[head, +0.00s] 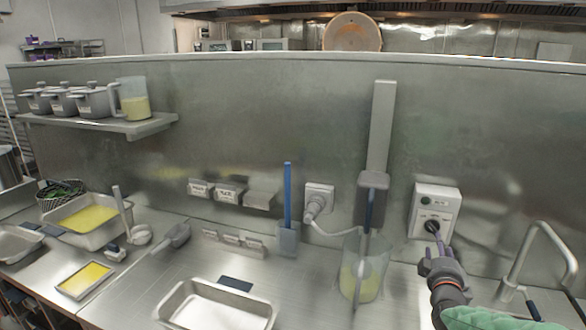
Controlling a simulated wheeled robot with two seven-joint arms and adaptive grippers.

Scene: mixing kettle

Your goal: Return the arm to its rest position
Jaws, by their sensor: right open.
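My right gripper (438,246) is at the right of the head view, with its arm and green sleeve coming in from the lower right. It is open and holds nothing that I can see. Its tips are at or just in front of the dark knob on the grey control box (437,201) on the steel wall. I cannot tell whether they touch it. My left gripper is not in view.
A clear jug (362,283) with yellowish contents stands under a wall-mounted mixer (373,180), left of my right gripper. A curved tap (535,250) is close on the right. An empty tray (217,307) lies front centre. A shelf (95,128) holds several pots.

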